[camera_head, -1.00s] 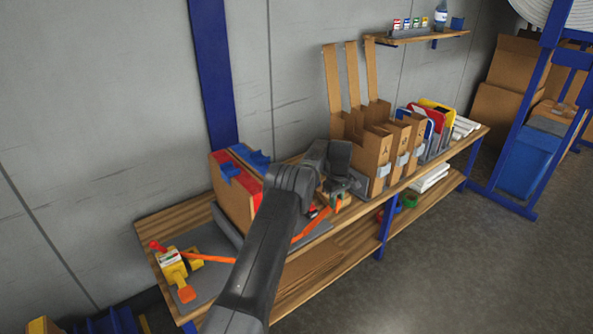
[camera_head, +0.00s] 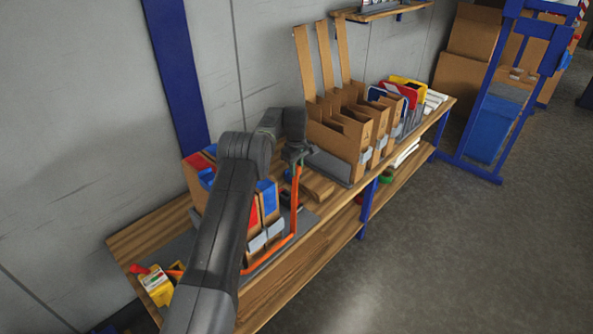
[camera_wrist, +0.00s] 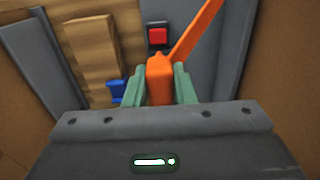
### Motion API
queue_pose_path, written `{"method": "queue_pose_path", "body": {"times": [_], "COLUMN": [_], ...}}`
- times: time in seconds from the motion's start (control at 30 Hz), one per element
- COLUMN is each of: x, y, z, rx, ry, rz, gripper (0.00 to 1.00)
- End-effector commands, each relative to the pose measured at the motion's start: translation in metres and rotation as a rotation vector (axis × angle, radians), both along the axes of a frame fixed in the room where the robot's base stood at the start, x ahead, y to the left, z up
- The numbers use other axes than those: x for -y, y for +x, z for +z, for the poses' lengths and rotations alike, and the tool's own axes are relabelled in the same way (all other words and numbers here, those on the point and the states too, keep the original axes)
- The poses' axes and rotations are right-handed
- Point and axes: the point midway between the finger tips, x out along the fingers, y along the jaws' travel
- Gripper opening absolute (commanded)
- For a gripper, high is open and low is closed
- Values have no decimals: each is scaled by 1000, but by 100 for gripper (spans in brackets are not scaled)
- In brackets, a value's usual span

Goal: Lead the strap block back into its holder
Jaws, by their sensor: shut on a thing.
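My gripper (camera_head: 297,158) is at the wall shelf's middle, between the red-and-blue-marked cartons and the taller open cartons. In the wrist view my gripper (camera_wrist: 160,88) has its green fingers shut on the orange strap block (camera_wrist: 159,78). The orange strap (camera_wrist: 196,30) leads away up and right there. In the head view the orange strap (camera_head: 295,208) hangs from the gripper, bends at the shelf's front and runs left behind my arm. The yellow strap unit (camera_head: 157,285) stands at the shelf's left end. I cannot tell which part is the holder.
Marked cartons (camera_head: 270,208) stand partly behind my arm. Tall open cartons (camera_head: 340,135) and a rack of signs (camera_head: 405,92) stand to the right. A red square in a dark housing (camera_wrist: 157,36) lies just beyond the block. The floor to the right is clear.

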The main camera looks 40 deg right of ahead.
Motion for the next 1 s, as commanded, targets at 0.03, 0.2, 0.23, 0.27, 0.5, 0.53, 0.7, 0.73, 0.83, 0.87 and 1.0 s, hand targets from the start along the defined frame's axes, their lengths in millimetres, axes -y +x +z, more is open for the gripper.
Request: {"method": "queue_pose_path", "body": {"times": [0.03,0.2,0.23,0.27,0.5,0.53,0.7,0.73,0.83,0.87,1.0], "x": [-1,-3,-3,-3,-6,-7,-9,-9,-10,-11,-13], "y": [0,0,0,0,0,0,0,0,0,0,0], "z": [13,37,41,44,77,81,105,109,123,127,146], "rx": [0,1,1,1,1,1,1,1,1,1,1], "ry": [-1,-1,-1,-1,-2,-2,-1,-1,-2,-2,-1], "rz": [0,0,0,0,0,0,0,0,0,0,0], "gripper": [9,9,9,9,9,9,9,9,9,9,9]}}
